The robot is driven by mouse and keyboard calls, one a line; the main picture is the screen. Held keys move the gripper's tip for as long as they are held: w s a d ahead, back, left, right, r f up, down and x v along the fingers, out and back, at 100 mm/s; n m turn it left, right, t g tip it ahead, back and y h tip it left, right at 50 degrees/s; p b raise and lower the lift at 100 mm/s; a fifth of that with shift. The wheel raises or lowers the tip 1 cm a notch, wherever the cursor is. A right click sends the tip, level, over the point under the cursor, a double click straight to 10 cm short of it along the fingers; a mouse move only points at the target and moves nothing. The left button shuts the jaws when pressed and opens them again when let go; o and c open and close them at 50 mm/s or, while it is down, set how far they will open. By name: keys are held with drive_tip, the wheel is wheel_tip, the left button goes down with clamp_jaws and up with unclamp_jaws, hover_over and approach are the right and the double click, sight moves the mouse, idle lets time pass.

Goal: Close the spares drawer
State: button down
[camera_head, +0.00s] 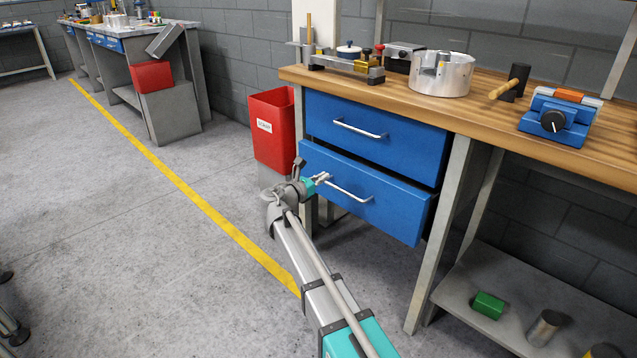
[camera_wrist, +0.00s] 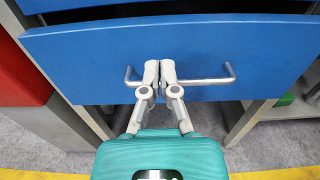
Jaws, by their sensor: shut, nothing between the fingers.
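The workbench has two blue drawers with metal bar handles. The lower drawer (camera_head: 400,211) stands out a little from the frame, and its side panel shows. The upper drawer (camera_head: 412,151) sits nearly flush above it. No label tells which is the spares drawer. The lower drawer's front (camera_wrist: 250,50) and its handle (camera_wrist: 208,81) also show in the wrist view. My gripper (camera_head: 325,178) is at the lower drawer's front.
A red bin (camera_head: 272,132) stands left of the drawers. The wooden benchtop (camera_head: 480,113) carries a metal cylinder (camera_head: 442,75), a hammer (camera_head: 512,82) and a blue vise (camera_head: 560,117). A lower shelf (camera_head: 470,285) at right holds a green block (camera_head: 488,305).

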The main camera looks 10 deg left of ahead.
sight(346, 165)
drive_tip(key=x, duration=0.8)
drive_tip(key=shift+w+d, duration=0.15)
